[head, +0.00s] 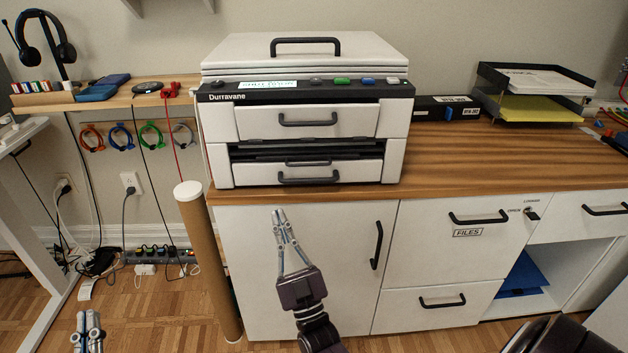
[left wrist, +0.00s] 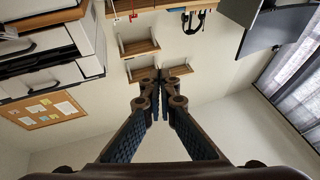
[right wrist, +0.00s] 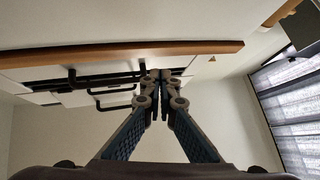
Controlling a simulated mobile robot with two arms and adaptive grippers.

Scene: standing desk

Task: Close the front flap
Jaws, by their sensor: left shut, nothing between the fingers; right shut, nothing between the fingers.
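The white and black printer (head: 215,150) stands on the wooden desk top. Its upper front panel (head: 255,121) has a dark handle and sits flat, upright in the front. Below it a dark slot shows above a lower white panel (head: 255,174) with its own handle. I cannot tell which panel is the flap. The printer also shows in the left wrist view (left wrist: 70,75). My right gripper (head: 279,213) is shut and empty, below the desk edge before the white cabinet door. My left gripper (head: 88,314) is shut and empty, low at the bottom left, apart from the printer.
A cardboard tube (head: 207,255) stands upright left of the cabinet (head: 340,300). The wooden desk edge (head: 450,183) juts out between my right gripper and the printer; it also shows in the right wrist view (right wrist: 200,47). A paper tray (head: 535,90) stands at the right.

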